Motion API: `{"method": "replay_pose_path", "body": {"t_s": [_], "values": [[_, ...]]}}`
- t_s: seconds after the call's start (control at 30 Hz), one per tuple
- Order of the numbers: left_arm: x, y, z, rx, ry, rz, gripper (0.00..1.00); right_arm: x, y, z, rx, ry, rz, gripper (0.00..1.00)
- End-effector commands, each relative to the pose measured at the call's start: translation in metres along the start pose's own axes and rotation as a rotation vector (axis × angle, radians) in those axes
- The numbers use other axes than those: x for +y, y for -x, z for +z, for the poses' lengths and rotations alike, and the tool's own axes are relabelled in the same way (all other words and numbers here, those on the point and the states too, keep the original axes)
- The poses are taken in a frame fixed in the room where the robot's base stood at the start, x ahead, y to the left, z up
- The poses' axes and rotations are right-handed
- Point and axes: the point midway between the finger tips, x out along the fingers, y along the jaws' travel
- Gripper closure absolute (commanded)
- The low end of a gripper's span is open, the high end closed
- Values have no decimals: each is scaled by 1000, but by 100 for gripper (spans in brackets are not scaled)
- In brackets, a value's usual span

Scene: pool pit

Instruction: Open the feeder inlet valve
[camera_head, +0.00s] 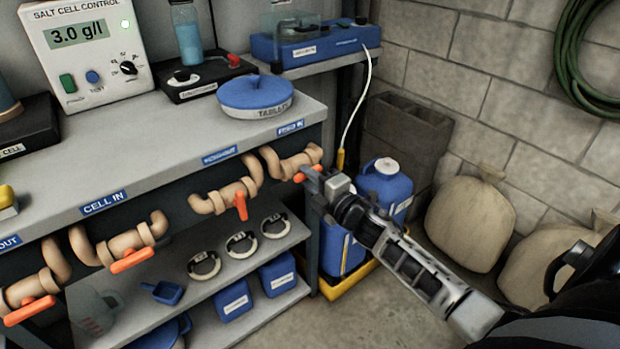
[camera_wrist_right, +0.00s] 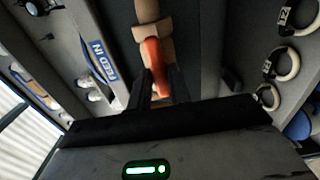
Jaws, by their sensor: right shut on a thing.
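The feeder inlet valve is a tan pipe fitting (camera_head: 288,165) with an orange handle (camera_head: 301,177), at the right end of the bench front under the "FEED IN" label (camera_head: 290,128). My right gripper (camera_head: 317,181) reaches in from the right and is shut on the orange handle. In the right wrist view the handle (camera_wrist_right: 154,55) runs down from the tan pipe (camera_wrist_right: 148,12) to between the two dark fingers (camera_wrist_right: 158,92). My left gripper is not in view.
Several similar tan valves with orange handles line the bench front to the left, the nearest being the washout valve (camera_head: 241,205). Blue jugs (camera_head: 384,187) stand in a yellow tray (camera_head: 340,288) below my right arm. Sacks (camera_head: 470,222) lean by the block wall.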

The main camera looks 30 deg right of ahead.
Motion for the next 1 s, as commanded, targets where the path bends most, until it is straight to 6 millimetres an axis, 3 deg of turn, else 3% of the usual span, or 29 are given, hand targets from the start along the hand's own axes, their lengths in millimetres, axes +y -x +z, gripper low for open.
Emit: {"method": "replay_pose_path", "body": {"t_s": [0.13,0.17,0.2,0.23,0.53,0.67,1.0], "values": [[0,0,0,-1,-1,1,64,-1,0,0,1,1,-2,100],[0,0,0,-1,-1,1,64,-1,0,0,1,1,-2,77],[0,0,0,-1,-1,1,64,-1,0,0,1,1,-2,66],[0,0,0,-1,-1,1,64,-1,0,0,1,1,-2,64],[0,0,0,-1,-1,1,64,-1,2,0,0,0,-1,64],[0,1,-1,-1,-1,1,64,-1,14,0,0,-1,-3,64],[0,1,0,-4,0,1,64,-2,93,0,0,-1,-6,64]]}}
